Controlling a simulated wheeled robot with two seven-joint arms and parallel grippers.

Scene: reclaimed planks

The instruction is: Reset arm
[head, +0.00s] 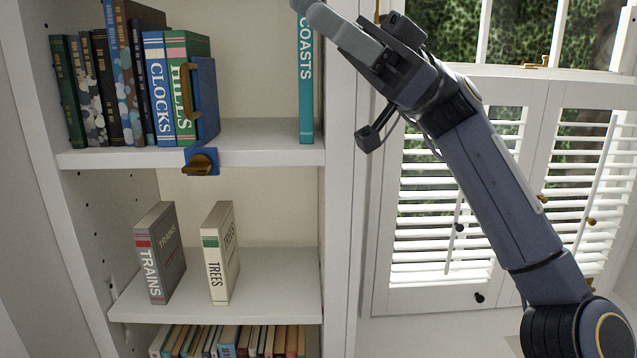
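My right arm comes in from the right, and its gripper (325,18) is raised at the top, in front of the bookcase's right upright. The gripper is partly cut by the picture's top edge, and I cannot tell if its fingers are apart. No held object shows. It overlaps the top of the teal COASTS book (306,90) in the picture; I cannot tell if they touch. My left gripper is not in view.
The white bookcase (265,140) has a row of upright books at upper left, including CLOCKS (158,95) and HILLS (185,112), beside a blue bookend (207,100). TRAINS (160,255) and TREES (220,255) stand apart below. A shuttered window (440,255) is behind my arm.

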